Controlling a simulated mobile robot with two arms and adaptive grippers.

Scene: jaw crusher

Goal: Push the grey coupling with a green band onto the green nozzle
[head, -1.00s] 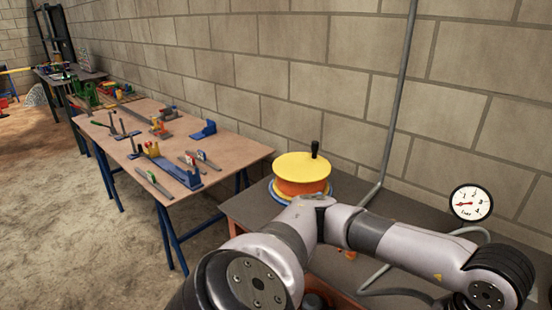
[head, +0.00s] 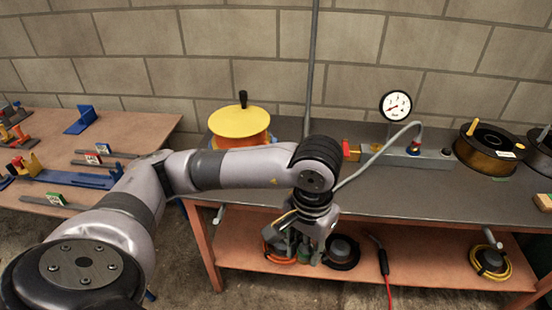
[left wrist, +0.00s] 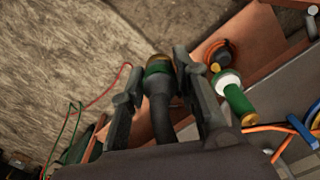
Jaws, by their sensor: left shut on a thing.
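My left gripper (head: 306,248) hangs in front of the bench's front edge in the head view, pointing down. In the left wrist view its two fingers (left wrist: 158,80) are closed on the grey coupling (left wrist: 158,88), a dark stem with a green band and a brass-coloured end facing away from me. A green cylinder (left wrist: 238,101) with a white collar and a brass-coloured tip lies to the right of the fingers, apart from the coupling; it may be the green nozzle. My right gripper is not in view.
The bench (head: 420,200) carries a yellow-topped reel (head: 240,122), a gauge (head: 396,107) on a grey block with a hose, and a dark reel (head: 485,145). Its lower shelf (head: 430,258) holds coiled hoses. A brown table (head: 120,130) with tools stands left.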

